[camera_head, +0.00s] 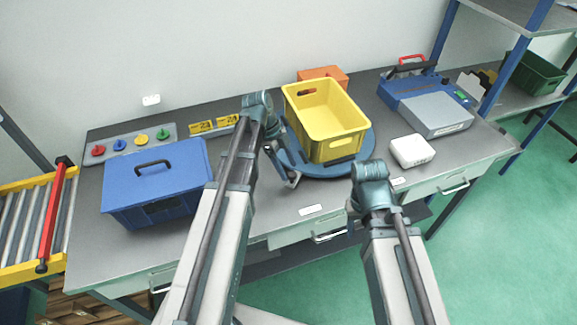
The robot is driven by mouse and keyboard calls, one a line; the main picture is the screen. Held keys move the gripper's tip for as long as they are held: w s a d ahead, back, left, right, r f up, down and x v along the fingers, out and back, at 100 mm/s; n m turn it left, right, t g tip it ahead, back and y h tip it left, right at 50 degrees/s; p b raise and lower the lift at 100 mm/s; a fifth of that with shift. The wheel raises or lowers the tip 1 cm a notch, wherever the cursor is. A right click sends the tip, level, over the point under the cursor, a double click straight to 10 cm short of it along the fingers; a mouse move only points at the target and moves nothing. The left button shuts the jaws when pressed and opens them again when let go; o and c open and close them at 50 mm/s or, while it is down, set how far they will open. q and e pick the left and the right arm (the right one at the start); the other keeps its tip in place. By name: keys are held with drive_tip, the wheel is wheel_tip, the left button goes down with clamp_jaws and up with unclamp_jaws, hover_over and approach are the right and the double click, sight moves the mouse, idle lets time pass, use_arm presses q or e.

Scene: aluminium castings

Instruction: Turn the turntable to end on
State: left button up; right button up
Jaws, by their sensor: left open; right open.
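A round blue turntable (292,160) lies on the grey workbench. My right gripper (353,208) is at the bench's front edge, in front of the turntable. Its fingers are mostly hidden behind its own wrist, and nothing shows in it.
A blue lidded box (158,180) stands left of my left arm. A panel with coloured knobs (129,143) lies behind it. A white box (411,151) and a blue-grey machine (425,103) are to the right. An orange box (323,73) stands behind the crate.

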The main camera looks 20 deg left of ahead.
use_arm(q)
drive_tip(key=p+v, duration=1)
drive_tip(key=v, duration=0.2)
drive_tip(key=s+d+f+n+y+b, duration=0.2)
drive_tip(key=s+d+f+n, duration=0.1)
drive_tip(key=s+d+n, duration=0.5)
drive_tip(key=s+d+f+n+y+b, duration=0.3)
drive_tip(key=s+d+f+n, duration=0.1)
drive_tip(key=s+d+n, duration=0.3)
drive_tip(key=shift+s+d+n+t+y+b, duration=0.35)
drive_tip(key=shift+d+n, duration=0.25)
drive_tip(key=shift+d, duration=0.4)
drive_tip(key=shift+f, duration=0.15)
